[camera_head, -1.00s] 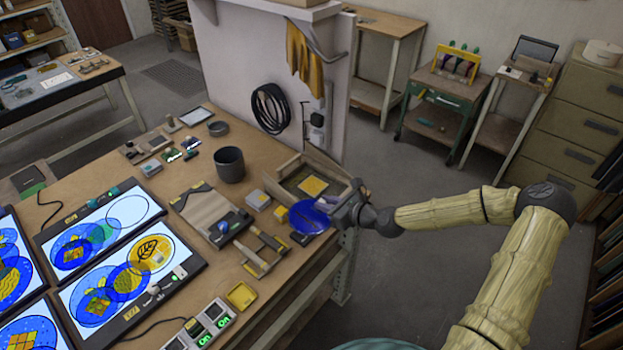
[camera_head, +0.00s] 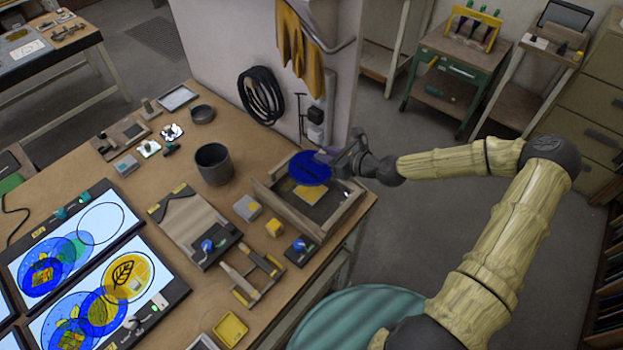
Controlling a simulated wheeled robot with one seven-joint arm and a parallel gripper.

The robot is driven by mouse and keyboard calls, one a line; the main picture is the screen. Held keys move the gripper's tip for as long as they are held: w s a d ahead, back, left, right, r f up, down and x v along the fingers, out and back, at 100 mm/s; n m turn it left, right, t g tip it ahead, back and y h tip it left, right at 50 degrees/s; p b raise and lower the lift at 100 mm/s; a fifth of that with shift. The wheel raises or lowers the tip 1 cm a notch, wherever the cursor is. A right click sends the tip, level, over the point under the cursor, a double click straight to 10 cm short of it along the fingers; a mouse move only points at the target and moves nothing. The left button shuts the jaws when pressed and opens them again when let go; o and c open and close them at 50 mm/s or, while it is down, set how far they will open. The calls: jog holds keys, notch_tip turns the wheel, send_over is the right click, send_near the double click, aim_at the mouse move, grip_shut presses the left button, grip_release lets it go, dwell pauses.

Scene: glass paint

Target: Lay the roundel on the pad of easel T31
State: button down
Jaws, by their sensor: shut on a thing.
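My gripper (camera_head: 338,160) is shut on a translucent deep-blue round disc, the roundel (camera_head: 308,167). I cannot tell the exact height. Two lit panels at the left may be easels: an upper one (camera_head: 124,219) with overlapping blue discs and an empty black circle outline, and a lower one (camera_head: 160,277) with blue discs and a yellow leaf disc. No T31 label is legible, and I cannot tell which pad belongs to it.
A dark cup (camera_head: 214,164) stands left of the tray. A ridged board (camera_head: 188,222), small blocks (camera_head: 247,207), a wooden frame tool (camera_head: 250,275) and a yellow dish (camera_head: 230,329) lie between tray and panels. A partition wall (camera_head: 225,70) rises behind the tray.

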aim_at(325, 169)
jog(key=shift+w, duration=0.15)
jog(key=shift+s+a, duration=0.15)
jog(key=shift+s, duration=0.25)
jog(key=shift+s+f, duration=0.1)
jog(key=shift+f, duration=0.1)
jog(key=f, duration=0.2)
jog(key=f+p, duration=0.1)
jog(key=f, duration=0.2)
jog(key=shift+w+f+p, duration=0.2)
jog(key=shift+f+p, duration=0.1)
jog(key=shift+f, duration=0.05)
jog(key=shift+f+p, duration=0.55)
jog(key=shift+f, duration=1.35)
